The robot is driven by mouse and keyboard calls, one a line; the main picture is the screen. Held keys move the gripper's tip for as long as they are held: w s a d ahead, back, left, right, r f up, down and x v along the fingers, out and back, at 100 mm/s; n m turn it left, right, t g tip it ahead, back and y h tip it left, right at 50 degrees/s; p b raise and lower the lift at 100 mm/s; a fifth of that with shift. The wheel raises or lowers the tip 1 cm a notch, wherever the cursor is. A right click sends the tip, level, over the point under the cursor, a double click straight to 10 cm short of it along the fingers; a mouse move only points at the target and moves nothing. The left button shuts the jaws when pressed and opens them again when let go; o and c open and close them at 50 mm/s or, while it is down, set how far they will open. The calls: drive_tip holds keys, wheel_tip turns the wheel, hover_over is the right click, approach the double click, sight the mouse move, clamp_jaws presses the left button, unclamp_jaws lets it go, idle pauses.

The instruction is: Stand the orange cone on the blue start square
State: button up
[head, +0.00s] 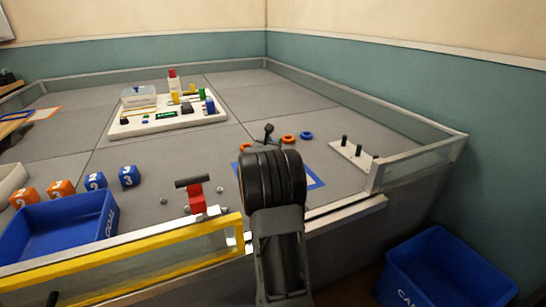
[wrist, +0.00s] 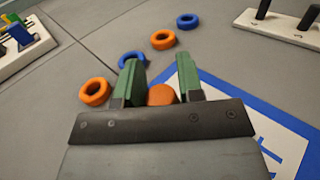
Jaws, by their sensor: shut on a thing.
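The orange cone (wrist: 162,95) shows as a small rounded orange piece between the two green fingers of my gripper (wrist: 160,82) in the wrist view. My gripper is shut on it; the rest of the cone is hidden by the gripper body. The blue start square (wrist: 252,102) is a blue outline on the grey floor, with blue marking inside, to the right of and behind the fingers. Its right edge (head: 318,178) shows in the head view, where my arm hides the gripper and cone. I cannot tell the cone's height or whether it touches the floor.
Orange rings (wrist: 95,92) (wrist: 163,40) and blue rings (wrist: 188,20) (wrist: 131,59) lie close by. A white peg board (head: 352,154) stands at right. A red-and-black T-shaped thing (head: 195,194), numbered cubes (head: 95,181) and a blue bin (head: 62,228) are left. A low wall (head: 420,160) edges the field.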

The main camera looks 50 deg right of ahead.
wheel_tip(320, 180, down, 4)
drive_tip(key=shift+f+b, duration=0.1)
drive_tip(key=shift+b, duration=0.65)
drive_tip(key=shift+f, duration=0.15)
drive_tip(key=o, duration=0.9)
drive_tip(key=shift+o, duration=0.2)
